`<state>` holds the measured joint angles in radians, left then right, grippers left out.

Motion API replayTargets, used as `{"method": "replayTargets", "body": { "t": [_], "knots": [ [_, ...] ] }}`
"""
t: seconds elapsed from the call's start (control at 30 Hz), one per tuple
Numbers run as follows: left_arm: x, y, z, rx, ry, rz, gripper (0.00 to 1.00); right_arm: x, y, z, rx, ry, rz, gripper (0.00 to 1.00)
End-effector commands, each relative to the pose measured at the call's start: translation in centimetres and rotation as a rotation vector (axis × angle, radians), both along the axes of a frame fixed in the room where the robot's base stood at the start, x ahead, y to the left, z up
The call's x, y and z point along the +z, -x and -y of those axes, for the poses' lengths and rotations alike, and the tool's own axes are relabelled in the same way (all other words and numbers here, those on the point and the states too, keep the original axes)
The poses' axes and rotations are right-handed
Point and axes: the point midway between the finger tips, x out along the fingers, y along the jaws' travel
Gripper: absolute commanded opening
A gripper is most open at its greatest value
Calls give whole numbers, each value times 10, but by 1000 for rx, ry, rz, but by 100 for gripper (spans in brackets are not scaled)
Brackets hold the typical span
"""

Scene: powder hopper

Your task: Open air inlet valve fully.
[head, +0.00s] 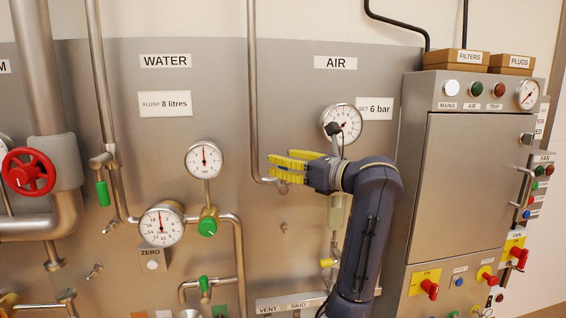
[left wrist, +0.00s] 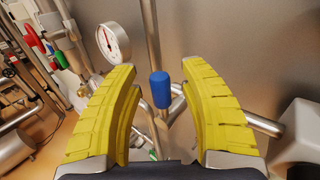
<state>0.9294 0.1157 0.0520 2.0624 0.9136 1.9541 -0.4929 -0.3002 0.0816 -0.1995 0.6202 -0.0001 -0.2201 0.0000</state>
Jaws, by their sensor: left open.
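A blue valve handle (left wrist: 160,90) stands upright in the left wrist view, between my left gripper's fingers and apart from both. A metal pipe (left wrist: 152,40) runs behind it. In the head view I cannot see the blue handle; my left gripper (head: 278,168) covers the area at the lower end of the air pipe (head: 253,100), under the AIR label (head: 335,62). My left gripper has yellow ridged fingers, also in the left wrist view (left wrist: 162,100), and is open and empty. My right gripper is not in view.
Right of the gripper are the air gauge (head: 342,124) and a steel cabinet (head: 465,190) with buttons and switches. To the left are water gauges (head: 203,160), green handles (head: 103,193) and a red handwheel (head: 28,172).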

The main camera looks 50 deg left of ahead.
Motion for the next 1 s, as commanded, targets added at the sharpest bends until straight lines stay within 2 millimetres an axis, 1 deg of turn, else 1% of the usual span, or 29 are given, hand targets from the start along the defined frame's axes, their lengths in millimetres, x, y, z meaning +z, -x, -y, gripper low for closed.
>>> {"method": "replayTargets", "body": {
  "t": [0.13,0.43,0.47,0.83,0.87,1.0],
  "knots": [
    [0,1,-5,0,0,0,43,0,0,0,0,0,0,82],
    [0,1,-6,0,0,0,43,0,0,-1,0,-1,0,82],
    [0,1,-6,0,0,0,46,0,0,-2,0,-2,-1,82],
    [0,1,-6,0,0,-1,3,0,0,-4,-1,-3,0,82],
    [0,1,-6,0,0,-1,0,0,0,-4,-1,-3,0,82],
    [0,1,-6,0,0,-1,0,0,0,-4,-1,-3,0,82]
  ]
}}
